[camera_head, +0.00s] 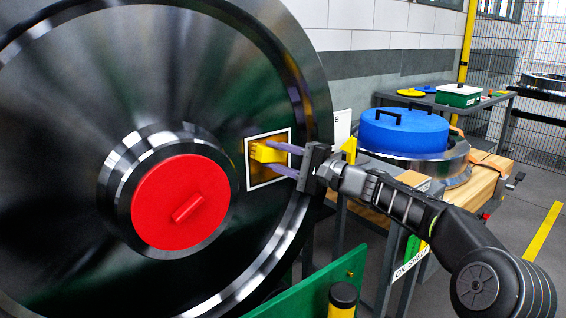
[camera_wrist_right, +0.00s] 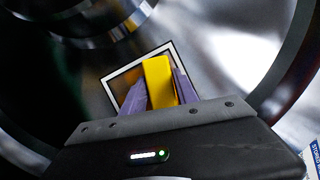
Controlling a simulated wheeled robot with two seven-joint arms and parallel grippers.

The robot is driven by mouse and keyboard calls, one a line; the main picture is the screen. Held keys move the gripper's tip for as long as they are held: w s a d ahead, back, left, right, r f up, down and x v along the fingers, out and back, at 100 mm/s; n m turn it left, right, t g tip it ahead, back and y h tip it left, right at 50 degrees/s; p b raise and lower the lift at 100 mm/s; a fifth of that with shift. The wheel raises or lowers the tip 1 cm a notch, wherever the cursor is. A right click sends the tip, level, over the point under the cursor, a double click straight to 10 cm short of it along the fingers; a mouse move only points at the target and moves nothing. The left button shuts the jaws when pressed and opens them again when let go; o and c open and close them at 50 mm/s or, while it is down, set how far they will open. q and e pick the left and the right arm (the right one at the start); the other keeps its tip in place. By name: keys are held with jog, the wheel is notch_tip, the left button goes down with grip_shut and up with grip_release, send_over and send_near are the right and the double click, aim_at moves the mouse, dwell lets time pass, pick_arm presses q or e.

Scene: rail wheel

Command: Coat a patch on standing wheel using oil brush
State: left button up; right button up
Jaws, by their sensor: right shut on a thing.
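The standing wheel (camera_head: 70,110) is large, dark and shiny, with a red hub cap (camera_head: 180,203), and fills the left of the head view. A white-framed square patch (camera_head: 249,177) is on its face, right of the hub, with an amber-brown area inside. My right gripper (camera_head: 272,159) has purple fingers shut on the yellow oil brush (camera_head: 266,151), which is at the patch. In the right wrist view the yellow brush (camera_wrist_right: 158,82) stands between the fingers, over the white frame (camera_wrist_right: 112,76). Whether its bristles touch the wheel is hidden. My left gripper is out of view.
A blue lidded round item (camera_head: 405,133) sits in a metal ring on a wooden-topped bench (camera_head: 490,172) at the right. A back table (camera_head: 480,105) holds a green-and-white box (camera_head: 458,95).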

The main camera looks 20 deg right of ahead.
aim_at(266, 161)
jog(key=shift+s+a, duration=0.1)
jog(key=shift+a, duration=0.2)
jog(key=a+b, duration=0.1)
jog(key=s+a+b, duration=0.1)
jog(key=shift+a+f+b, duration=0.1)
jog(key=shift+f+b, duration=0.1)
jog(key=shift+b, duration=0.1)
jog(key=shift+s+a+b, duration=0.25)
jog(key=shift+a+b, duration=0.2)
jog(key=shift+a, duration=0.1)
jog(key=shift+a+r, duration=0.15)
jog(key=shift+r, duration=0.05)
